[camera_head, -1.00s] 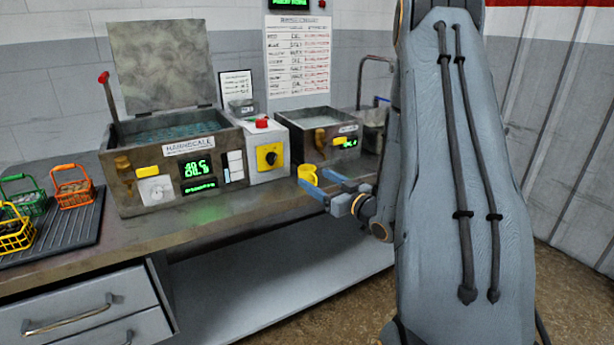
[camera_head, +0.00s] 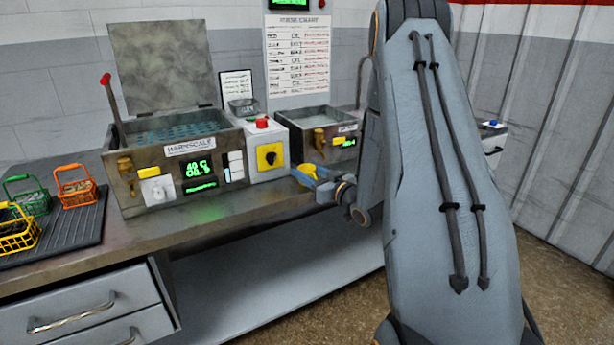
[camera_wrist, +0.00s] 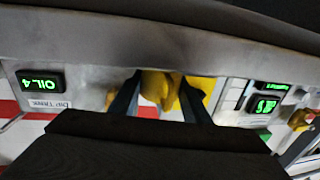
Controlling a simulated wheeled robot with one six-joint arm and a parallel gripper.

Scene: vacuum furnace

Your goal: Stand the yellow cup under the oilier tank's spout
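The yellow cup (camera_head: 308,168) stands near the bench's front edge, partly hidden by my gripper. My gripper (camera_head: 314,178) is at the cup with its blue fingers apart; yellow shows between them and outside the left one. In the wrist view, upside down, yellow parts (camera_wrist: 160,88) also show between and beside the dark fingers. I see no clear grip on the cup. The Hardscale tank (camera_head: 135,192) has a brass spout (camera_head: 125,170) and a green display (camera_head: 197,170), hard to read. The dip tank (camera_head: 300,145) has a brass spout (camera_head: 320,138); its display (camera_wrist: 40,82) reads OIL 4.
A white control box (camera_head: 268,155) with a red button stands between the tanks. Several wire baskets (camera_head: 77,185) sit on a dark ribbed mat (camera_head: 75,232) at left. The bench front (camera_head: 215,222) before the Hardscale tank is clear. A wall chart (camera_head: 298,55) hangs behind.

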